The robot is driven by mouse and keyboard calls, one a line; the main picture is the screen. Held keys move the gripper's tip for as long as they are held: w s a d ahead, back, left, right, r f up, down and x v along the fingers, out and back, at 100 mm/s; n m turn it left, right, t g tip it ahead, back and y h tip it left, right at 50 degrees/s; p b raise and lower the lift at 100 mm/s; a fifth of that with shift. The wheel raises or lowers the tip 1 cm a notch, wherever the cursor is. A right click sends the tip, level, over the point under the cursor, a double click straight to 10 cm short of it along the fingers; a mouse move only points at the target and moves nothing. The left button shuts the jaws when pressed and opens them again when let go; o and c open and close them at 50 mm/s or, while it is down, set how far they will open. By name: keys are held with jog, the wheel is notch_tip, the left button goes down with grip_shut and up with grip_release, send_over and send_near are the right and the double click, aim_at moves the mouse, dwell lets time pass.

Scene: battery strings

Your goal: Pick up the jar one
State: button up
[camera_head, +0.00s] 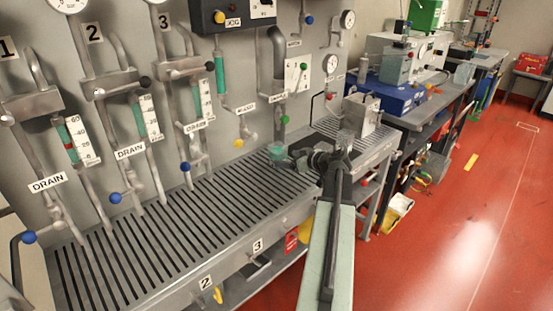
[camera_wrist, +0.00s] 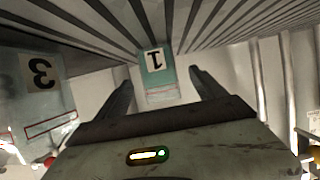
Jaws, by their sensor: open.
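The jar one (camera_wrist: 152,84) is a pale teal, see-through jar with a white label bearing a black "1", which appears inverted in the wrist view. It lies between the two dark fingers of my gripper (camera_wrist: 160,77), with visible space on both sides. My gripper is open. In the head view my gripper (camera_head: 300,158) is low over the slatted bench, beside a greenish jar (camera_head: 277,151). The label of that jar cannot be read there.
A jar labelled "3" (camera_wrist: 42,95) is close on the left in the wrist view. The slatted metal bench (camera_head: 150,262) runs along a wall of pipes and gauges. A metal box (camera_head: 362,114) stands on the bench behind my gripper. Red floor (camera_head: 480,215) is open at right.

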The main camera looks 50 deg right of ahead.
aim_at(278, 148)
jog(key=shift+b+x, duration=0.35)
jog(key=shift+x, duration=0.95)
jog(key=b+x, duration=0.1)
jog(key=x, duration=0.3)
jog(key=shift+w+d, duration=0.1)
jog(key=shift+w, duration=0.15)
jog(key=shift+r, duration=0.1)
grip_shut()
jog(key=shift+r+p, duration=0.35)
jog(key=shift+r, duration=0.1)
notch_tip(278, 148, up, 3)
jog(key=p, duration=0.3)
jog(key=s+a, duration=0.1)
jog(key=s, duration=0.4)
jog(key=s+a, duration=0.2)
jog(key=s, duration=0.3)
jog(key=s+a+r+p, duration=0.1)
jog(key=s, duration=0.4)
jog(key=shift+s+a, duration=0.2)
jog(key=shift+a, duration=0.2)
